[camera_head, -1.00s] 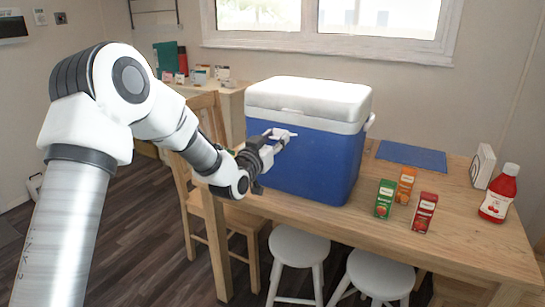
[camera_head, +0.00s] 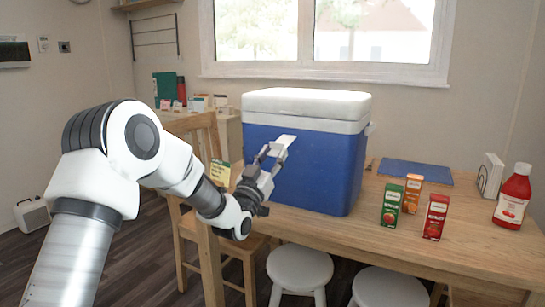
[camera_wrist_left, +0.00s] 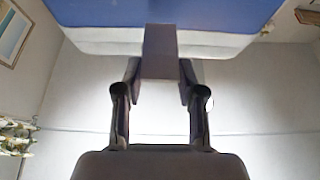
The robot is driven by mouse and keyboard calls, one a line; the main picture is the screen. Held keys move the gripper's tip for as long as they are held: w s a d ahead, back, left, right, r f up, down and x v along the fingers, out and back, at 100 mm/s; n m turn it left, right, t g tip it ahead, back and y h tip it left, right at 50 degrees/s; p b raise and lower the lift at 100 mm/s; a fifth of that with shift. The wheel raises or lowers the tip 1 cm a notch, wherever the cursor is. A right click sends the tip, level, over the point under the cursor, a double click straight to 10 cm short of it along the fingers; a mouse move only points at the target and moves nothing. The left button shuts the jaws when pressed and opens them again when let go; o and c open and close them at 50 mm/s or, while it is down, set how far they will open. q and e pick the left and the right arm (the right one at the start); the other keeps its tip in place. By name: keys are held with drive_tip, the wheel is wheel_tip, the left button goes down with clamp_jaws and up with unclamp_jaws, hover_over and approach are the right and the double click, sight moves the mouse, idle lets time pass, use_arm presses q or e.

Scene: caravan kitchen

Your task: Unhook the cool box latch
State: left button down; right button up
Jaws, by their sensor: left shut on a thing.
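The cool box (camera_head: 310,168) stands on the wooden table, a blue body with a white lid (camera_head: 306,104), which is down. Its pale latch (camera_head: 286,141) is on the front face, near the seam under the lid, and sticks out at a tilt. My left gripper (camera_head: 273,155) reaches up to it from below and is shut on the latch's lower end. In the left wrist view the latch (camera_wrist_left: 160,45) is a dark plate between the fingers (camera_wrist_left: 160,80), with the cool box (camera_wrist_left: 205,14) at the top. My right gripper is out of view.
Green, orange and red cartons (camera_head: 413,203) stand right of the cool box, with a red bottle (camera_head: 513,196) beyond. A blue mat (camera_head: 415,173) lies behind them. A wooden chair (camera_head: 201,135) is close to my left arm. White stools (camera_head: 300,268) are under the table.

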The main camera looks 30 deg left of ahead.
use_arm(q)
drive_tip(key=shift+f, duration=0.4)
drive_tip(key=c, duration=0.7)
unclamp_jaws()
drive_tip(key=shift+w, duration=0.1)
drive_tip(key=shift+r, duration=0.15)
drive_tip(key=v, duration=1.2)
